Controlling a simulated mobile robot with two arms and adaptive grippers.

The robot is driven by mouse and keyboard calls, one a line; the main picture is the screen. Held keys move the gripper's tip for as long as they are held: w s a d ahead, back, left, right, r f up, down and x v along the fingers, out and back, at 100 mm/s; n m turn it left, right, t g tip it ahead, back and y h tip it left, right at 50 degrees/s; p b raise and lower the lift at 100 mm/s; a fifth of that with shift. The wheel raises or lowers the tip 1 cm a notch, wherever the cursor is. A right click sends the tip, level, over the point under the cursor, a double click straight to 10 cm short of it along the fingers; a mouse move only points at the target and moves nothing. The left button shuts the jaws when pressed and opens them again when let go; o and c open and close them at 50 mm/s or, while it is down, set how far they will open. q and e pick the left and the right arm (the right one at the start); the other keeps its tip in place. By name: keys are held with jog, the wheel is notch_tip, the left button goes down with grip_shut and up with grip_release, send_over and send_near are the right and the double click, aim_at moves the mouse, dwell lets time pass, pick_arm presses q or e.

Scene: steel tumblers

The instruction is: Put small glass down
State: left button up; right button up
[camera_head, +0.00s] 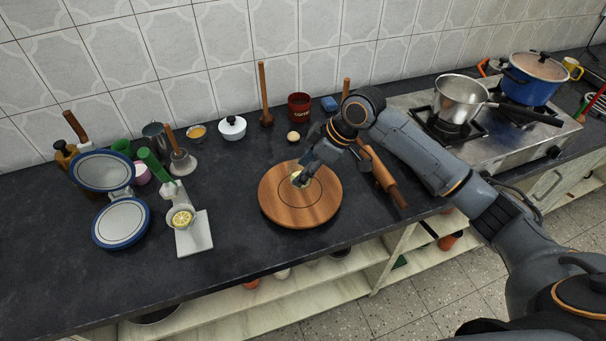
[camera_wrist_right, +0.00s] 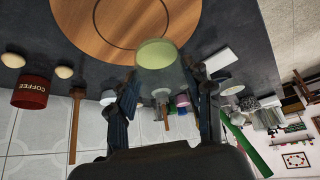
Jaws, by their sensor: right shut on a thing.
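The small glass (camera_head: 297,179) shows pale yellow-green at its end and is partly hidden by my right gripper (camera_head: 303,177). In the right wrist view the glass (camera_wrist_right: 157,54) sits between the two fingers of my right gripper (camera_wrist_right: 160,88), which is shut on it. The glass is over the round wooden board (camera_head: 322,207), within or near the circle marked on it. The board also fills the top of the right wrist view (camera_wrist_right: 110,40). I cannot tell whether the glass touches the board. My left gripper is not in view.
A rolling pin (camera_head: 383,175) lies right of the board. A lemon squeezer (camera_head: 181,219) and a blue-rimmed scale (camera_head: 121,223) stand left. The stove with a steel pan (camera_head: 461,100) is right. The front counter is clear.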

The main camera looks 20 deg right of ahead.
jog(key=w+f, duration=0.1)
jog(key=f, duration=0.1)
jog(key=w+f, duration=0.2)
jog(key=shift+w+d, duration=0.1)
jog(key=shift+d, duration=0.3)
notch_tip(320, 180, down, 2)
jog(key=shift+f+p, duration=0.2)
jog(key=shift+p, duration=0.6)
jog(key=shift+f, duration=0.45)
jog(key=shift+f, duration=0.1)
jog(key=shift+f, duration=0.1)
jog(key=o, duration=1.2)
jog(key=shift+c, duration=0.2)
